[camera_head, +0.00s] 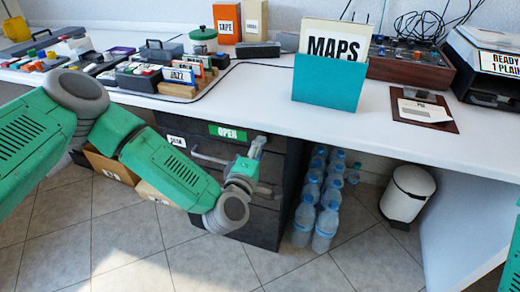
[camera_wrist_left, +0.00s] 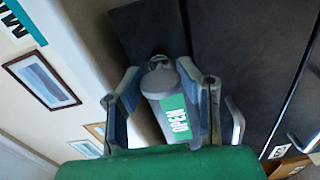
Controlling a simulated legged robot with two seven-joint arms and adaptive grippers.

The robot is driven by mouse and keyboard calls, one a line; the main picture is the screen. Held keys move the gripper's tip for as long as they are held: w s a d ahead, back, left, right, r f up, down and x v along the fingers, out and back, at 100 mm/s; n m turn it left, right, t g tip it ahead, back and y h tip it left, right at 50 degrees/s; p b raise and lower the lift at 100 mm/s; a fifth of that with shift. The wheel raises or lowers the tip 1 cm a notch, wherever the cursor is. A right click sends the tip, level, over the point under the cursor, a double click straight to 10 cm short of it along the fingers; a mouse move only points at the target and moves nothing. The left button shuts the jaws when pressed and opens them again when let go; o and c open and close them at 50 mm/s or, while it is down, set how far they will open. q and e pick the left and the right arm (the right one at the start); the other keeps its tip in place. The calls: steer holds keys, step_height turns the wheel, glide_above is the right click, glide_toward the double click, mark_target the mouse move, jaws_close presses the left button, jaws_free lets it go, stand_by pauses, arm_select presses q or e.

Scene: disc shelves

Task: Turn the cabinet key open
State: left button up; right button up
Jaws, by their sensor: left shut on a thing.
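The dark cabinet (camera_head: 262,215) stands under the white counter, with a green OPEN label (camera_head: 227,132) near its top edge. My left gripper (camera_head: 256,150) is at the upper right of the cabinet front, just right of the label. In the left wrist view, my left gripper (camera_wrist_left: 162,88) is shut on the grey key (camera_wrist_left: 159,80), whose rounded head shows between the two fingers. A small round metal part (camera_wrist_left: 158,60) shows just beyond it. The OPEN label (camera_wrist_left: 176,118) shows there between the fingers. The key's exact turn angle is hard to tell. My right gripper is out of view.
A metal drawer handle (camera_head: 208,158) sticks out left of my gripper. Blue-capped water bottles (camera_head: 328,220) stand right of the cabinet, near a white bin (camera_head: 408,195). The counter (camera_head: 260,105) overhangs and carries a teal MAPS box (camera_head: 328,82). The floor in front is clear.

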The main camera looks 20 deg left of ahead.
arm_select(q)
steer(key=shift+s+f+n, duration=0.25)
steer(key=shift+f+n, duration=0.15)
steer(key=o, duration=1)
steer(key=shift+o, duration=1)
steer(key=shift+a, duration=0.1)
steer(key=shift+r, duration=0.15)
steer(key=s, duration=1.1)
steer(key=shift+s+a, duration=0.3)
steer(key=shift+s, duration=0.1)
